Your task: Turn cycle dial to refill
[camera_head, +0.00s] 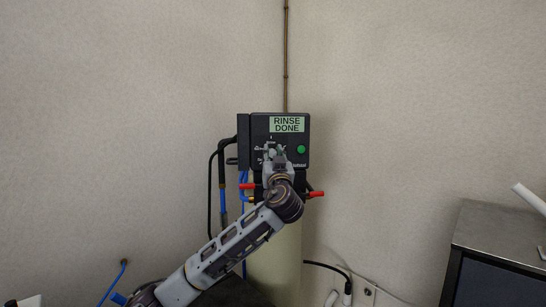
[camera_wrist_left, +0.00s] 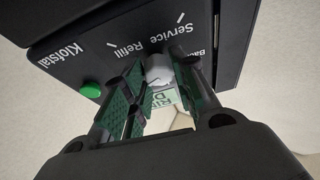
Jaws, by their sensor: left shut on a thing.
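The black control box (camera_head: 289,131) is on the pale column in the corner. Its display (camera_head: 287,125) reads "RINSE DONE", with a green button (camera_head: 301,149) at the lower right. The pale cycle dial (camera_wrist_left: 158,68) shows in the left wrist view, with "Refill" (camera_wrist_left: 132,48) and "Service" labels beside it. My left gripper (camera_head: 275,154) is at the front of the box, hiding most of the dial in the head view. In the wrist view its green-padded fingers (camera_wrist_left: 156,80) are on either side of the dial and shut on it. The dial's pointing direction cannot be made out.
Red-handled valves (camera_head: 316,194) stick out below the box on both sides. Black and blue hoses (camera_head: 223,195) hang at its left. A dark metal cabinet (camera_head: 500,240) stands at the lower right.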

